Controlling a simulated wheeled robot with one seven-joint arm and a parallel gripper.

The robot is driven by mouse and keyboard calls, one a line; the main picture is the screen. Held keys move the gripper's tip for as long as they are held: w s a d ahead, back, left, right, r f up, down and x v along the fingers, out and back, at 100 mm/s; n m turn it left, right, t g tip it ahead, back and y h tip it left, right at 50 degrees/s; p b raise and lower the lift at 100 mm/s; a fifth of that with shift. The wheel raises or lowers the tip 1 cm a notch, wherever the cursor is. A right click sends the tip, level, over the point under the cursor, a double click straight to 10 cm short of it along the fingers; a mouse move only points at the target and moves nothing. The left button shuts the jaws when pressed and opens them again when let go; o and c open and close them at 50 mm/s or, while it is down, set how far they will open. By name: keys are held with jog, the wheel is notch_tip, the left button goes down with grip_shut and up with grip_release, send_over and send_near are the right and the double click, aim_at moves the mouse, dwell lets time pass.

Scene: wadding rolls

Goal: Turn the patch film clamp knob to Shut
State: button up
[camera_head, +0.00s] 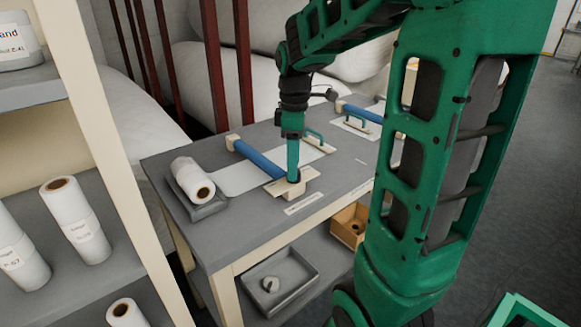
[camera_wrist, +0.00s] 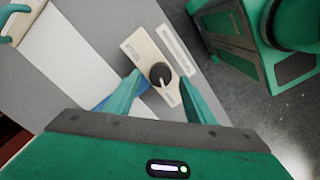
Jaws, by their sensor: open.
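The clamp knob (camera_wrist: 160,74) is a round black knob with a pale pointer line, on a cream base plate (camera_wrist: 139,47) with small print I cannot read. In the head view the plate (camera_head: 308,181) is at the table's front edge, at the near end of a blue roller (camera_head: 258,158); my gripper hides the knob there. My gripper (camera_wrist: 158,92) points down over the plate, its green fingers open on either side of the knob. I cannot tell whether they touch it. My gripper also shows in the head view (camera_head: 293,178).
A white film roll (camera_head: 193,178) lies in a grey tray on the table's left, its film (camera_head: 232,177) running under the blue roller. A second blue roller (camera_head: 362,113) stands further back. Below are a grey tray (camera_head: 290,262) and a wooden box (camera_head: 347,222). A shelf with rolls (camera_head: 75,220) stands at left.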

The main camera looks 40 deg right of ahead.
jog(key=shift+f, duration=0.85)
jog(key=shift+c, duration=0.3)
jog(key=c, duration=1)
